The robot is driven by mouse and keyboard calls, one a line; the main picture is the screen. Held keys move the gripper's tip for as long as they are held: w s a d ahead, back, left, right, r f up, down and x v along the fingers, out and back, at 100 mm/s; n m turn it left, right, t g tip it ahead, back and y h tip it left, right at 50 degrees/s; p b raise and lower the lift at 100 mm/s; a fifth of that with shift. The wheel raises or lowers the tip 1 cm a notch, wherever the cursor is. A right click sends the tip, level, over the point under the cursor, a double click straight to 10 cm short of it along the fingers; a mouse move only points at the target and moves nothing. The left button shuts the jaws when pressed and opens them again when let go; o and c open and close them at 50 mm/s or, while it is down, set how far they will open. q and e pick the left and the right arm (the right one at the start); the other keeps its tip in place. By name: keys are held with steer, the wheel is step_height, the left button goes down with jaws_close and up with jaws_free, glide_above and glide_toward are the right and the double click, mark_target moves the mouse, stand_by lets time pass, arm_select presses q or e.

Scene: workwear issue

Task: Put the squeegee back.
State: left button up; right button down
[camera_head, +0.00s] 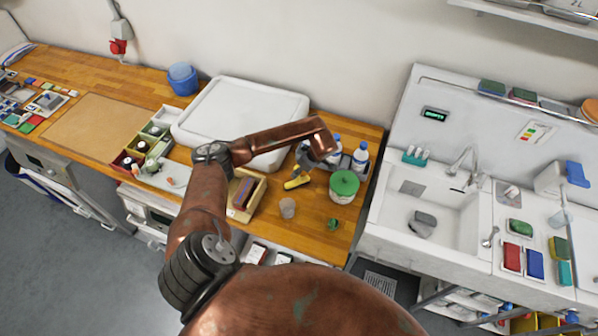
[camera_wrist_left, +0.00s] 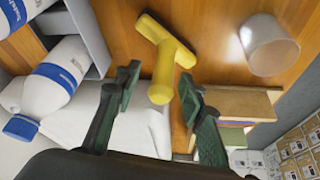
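The yellow squeegee (camera_head: 297,182) lies on the wooden worktop (camera_head: 310,235). In the left wrist view the squeegee (camera_wrist_left: 165,50) has a T shape, with one end of its yellow body pointing toward the camera between my fingertips. My left gripper (camera_wrist_left: 157,95) is open. Its two dark green fingers stand on either side of that end with gaps visible. In the head view my left gripper (camera_head: 303,160) is close above the squeegee, partly hidden by my arm. My right gripper is not in view.
White bottles (camera_head: 360,157) stand in a grey holder behind the gripper. A green-lidded tub (camera_head: 343,187) is to the right, a clear cup (camera_head: 288,207) in front, and a wooden box (camera_head: 235,213) to the left. A sink (camera_head: 400,215) is at the right.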

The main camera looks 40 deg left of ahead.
arm_select(q)
steer(key=b+v, duration=0.3)
steer(key=v, duration=0.7)
steer(key=shift+r, duration=0.35)
steer(key=shift+d, duration=0.1)
stand_by(0.9)
steer(key=shift+s+f, duration=0.1)
steer(key=shift+s, duration=0.05)
